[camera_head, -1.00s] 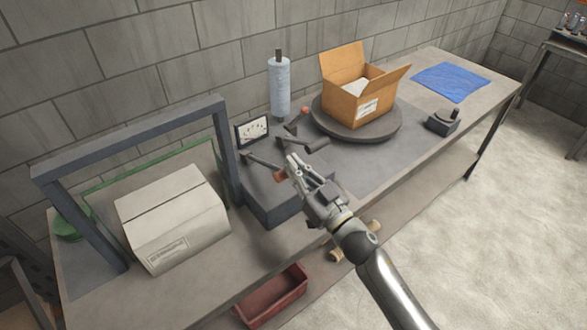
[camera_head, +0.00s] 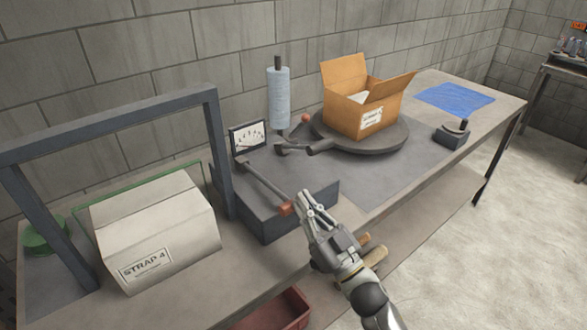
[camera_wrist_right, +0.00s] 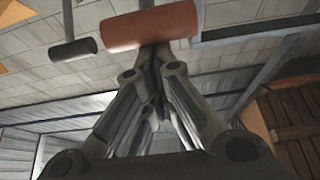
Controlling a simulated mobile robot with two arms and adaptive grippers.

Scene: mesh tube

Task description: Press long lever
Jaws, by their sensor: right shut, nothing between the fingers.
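The long lever (camera_head: 264,181) is a thin dark bar running from beside the gauge toward the front of a dark grey control box (camera_head: 267,226). It ends in an orange-red cylindrical grip (camera_head: 287,208). My right gripper (camera_head: 304,197) is shut and empty, with its tips just right of that grip. In the right wrist view the red grip (camera_wrist_right: 150,25) lies across the top, just beyond the closed fingertips (camera_wrist_right: 156,58). Whether they touch it I cannot tell. My left gripper is not in view.
A shorter lever with a black grip (camera_head: 319,148) and a red-knobbed lever (camera_head: 306,118) stand behind. A gauge (camera_head: 248,137) is on the left. A carton (camera_head: 358,115) sits on a turntable (camera_head: 399,137). A grey frame (camera_head: 221,155) and a white box (camera_head: 155,225) stand left.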

